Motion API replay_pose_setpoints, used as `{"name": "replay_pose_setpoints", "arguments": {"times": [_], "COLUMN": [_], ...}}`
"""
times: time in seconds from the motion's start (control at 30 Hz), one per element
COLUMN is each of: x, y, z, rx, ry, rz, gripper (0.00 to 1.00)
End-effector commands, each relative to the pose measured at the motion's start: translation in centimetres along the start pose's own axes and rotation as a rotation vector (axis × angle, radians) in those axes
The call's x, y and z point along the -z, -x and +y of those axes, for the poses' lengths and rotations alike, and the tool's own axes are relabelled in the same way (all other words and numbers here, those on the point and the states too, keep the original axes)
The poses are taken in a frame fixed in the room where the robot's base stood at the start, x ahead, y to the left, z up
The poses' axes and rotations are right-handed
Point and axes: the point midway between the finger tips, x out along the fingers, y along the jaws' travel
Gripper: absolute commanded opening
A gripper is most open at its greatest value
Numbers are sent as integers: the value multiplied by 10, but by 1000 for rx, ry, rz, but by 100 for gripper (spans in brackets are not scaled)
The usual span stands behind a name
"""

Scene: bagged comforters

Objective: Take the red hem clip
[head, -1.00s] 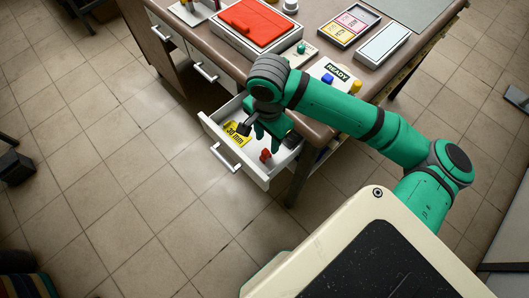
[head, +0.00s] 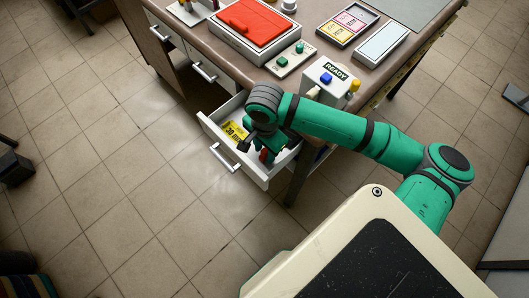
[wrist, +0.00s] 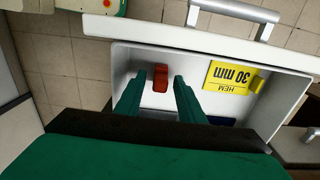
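The red hem clip (wrist: 160,77) lies in the open white drawer (wrist: 128,58). In the head view the clip (head: 265,156) is partly hidden by my gripper. My gripper (wrist: 158,82) reaches down into the drawer, its two green fingers apart. In the wrist view the clip shows in the gap between the fingertips, with space on both sides. I cannot tell whether the fingertips are level with it in depth. In the head view my gripper (head: 267,150) is over the right part of the drawer.
A yellow "HEM 30 mm" piece (wrist: 229,77) lies in the same drawer, right of the fingers in the wrist view. A dark blue thing (wrist: 221,121) is partly hidden there. The desk (head: 240,72) carries a red-topped box (head: 258,25) and a READY box (head: 333,78).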

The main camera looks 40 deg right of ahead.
Motion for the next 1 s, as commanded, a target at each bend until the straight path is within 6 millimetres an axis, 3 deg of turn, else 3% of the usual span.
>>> {"name": "replay_pose_setpoints", "arguments": {"times": [0.03, 0.13, 0.57, 0.87, 1.0], "x": [0, 0, 0, -2, -14], "y": [0, 0, 4, 32, 51], "z": [0, 0, 0, -2, 2], "rx": [0, 0, 0, 2, 3], "ry": [0, 0, 1, 7, 17], "rz": [0, 0, 0, 0, 0], "gripper": [22, 0, 0, 0, 0]}}
